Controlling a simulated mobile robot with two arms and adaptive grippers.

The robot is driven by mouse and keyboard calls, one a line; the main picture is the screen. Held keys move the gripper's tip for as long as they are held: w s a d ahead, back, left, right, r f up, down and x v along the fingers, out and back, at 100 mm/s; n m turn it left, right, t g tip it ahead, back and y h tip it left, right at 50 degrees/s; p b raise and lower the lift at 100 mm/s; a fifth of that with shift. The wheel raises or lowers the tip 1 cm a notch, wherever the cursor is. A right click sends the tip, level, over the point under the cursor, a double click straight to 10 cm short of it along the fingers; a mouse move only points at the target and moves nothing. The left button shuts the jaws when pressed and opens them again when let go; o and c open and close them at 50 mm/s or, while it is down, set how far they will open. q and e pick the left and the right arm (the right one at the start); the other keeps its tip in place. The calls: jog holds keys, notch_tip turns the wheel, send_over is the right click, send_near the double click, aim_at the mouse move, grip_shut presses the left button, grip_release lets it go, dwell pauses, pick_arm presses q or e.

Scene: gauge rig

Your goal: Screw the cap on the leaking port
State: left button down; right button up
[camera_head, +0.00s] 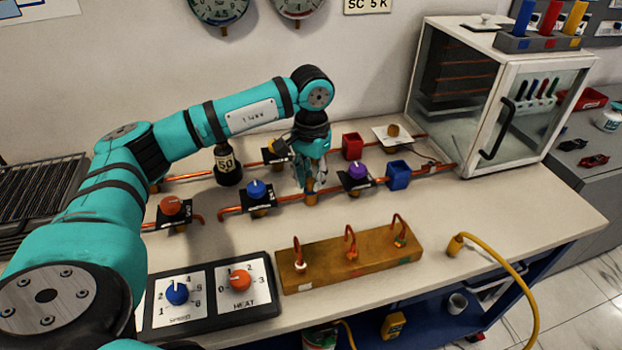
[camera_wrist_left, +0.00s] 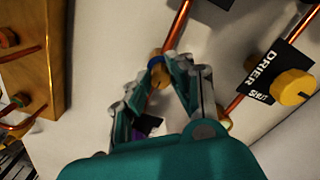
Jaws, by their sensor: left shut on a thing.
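A copper pipe (camera_head: 232,213) runs along the bench, with a short brass port (camera_head: 311,199) standing on it between the blue and purple valve knobs. My left gripper (camera_head: 312,187) points down right over this port. In the left wrist view its fingertips (camera_wrist_left: 170,73) are closed around a small brass-coloured piece (camera_wrist_left: 158,73) with a blue ring (camera_wrist_left: 155,62) beside it. The fingers hide much of the piece, so I cannot tell cap from port, or how far they are joined. No leak is visible. My right gripper is out of view.
A blue knob (camera_head: 257,189) and a purple knob (camera_head: 357,170) flank the gripper. A red box (camera_head: 351,146) and a blue box (camera_head: 398,175) stand to the right. A wooden block (camera_head: 375,258) with copper hooks lies in front. A glass cabinet (camera_head: 495,100) stands at the back right.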

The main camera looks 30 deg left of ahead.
pick_arm(q)
jog(key=c, duration=0.8)
grip_release()
